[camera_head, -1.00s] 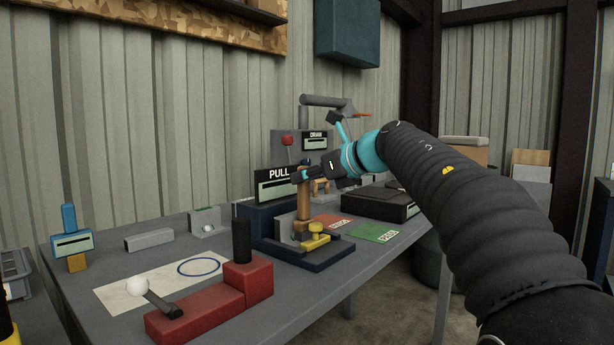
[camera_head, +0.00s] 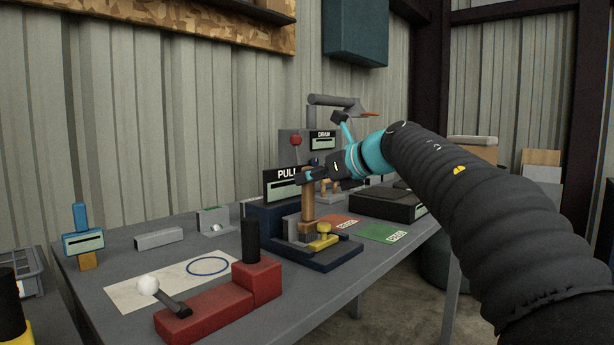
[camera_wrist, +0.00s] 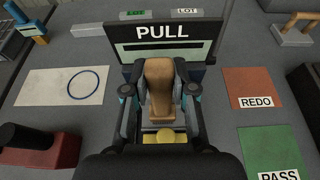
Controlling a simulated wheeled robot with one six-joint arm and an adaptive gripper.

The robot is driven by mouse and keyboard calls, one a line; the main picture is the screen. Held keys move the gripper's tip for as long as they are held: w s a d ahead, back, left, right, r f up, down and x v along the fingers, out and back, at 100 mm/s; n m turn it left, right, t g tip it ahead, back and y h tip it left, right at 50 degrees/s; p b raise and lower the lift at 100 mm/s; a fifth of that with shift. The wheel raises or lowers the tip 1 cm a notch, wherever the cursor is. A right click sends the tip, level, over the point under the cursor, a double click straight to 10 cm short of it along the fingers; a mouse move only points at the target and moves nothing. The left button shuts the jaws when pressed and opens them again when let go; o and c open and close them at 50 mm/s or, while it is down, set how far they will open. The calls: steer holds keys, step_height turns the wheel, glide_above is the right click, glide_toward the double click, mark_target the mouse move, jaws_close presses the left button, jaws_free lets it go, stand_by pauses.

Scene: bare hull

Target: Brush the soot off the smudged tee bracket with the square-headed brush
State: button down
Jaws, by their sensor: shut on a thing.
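My gripper (camera_head: 312,175) is shut on an upright tan wooden handle (camera_head: 308,208); the wrist view shows the handle (camera_wrist: 159,85) between both fingers. The handle's lower end meets the dark blue fixture (camera_head: 330,263), beside a yellow clamp knob (camera_head: 323,229) and a grey block. I cannot tell whether this handle belongs to the square-headed brush. A blue upright tool (camera_head: 81,216) with a tan lower end stands at the table's left. A grey angled bracket (camera_head: 213,221) and a grey bar (camera_head: 158,238) lie near the back. I cannot make out a tee bracket or soot.
A PULL sign (camera_head: 283,188) stands close behind my gripper. A white sheet (camera_head: 165,283) bears a blue ring. Red REDO (camera_head: 340,221) and green PASS (camera_head: 380,233) mats lie to the right.

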steer(key=shift+w+d, duration=0.65)
steer(key=shift+w, duration=0.2)
steer(key=shift+s+a, duration=0.5)
steer(key=shift+s, duration=0.15)
steer(key=shift+r, duration=0.1)
steer(key=shift+r, duration=3.9)
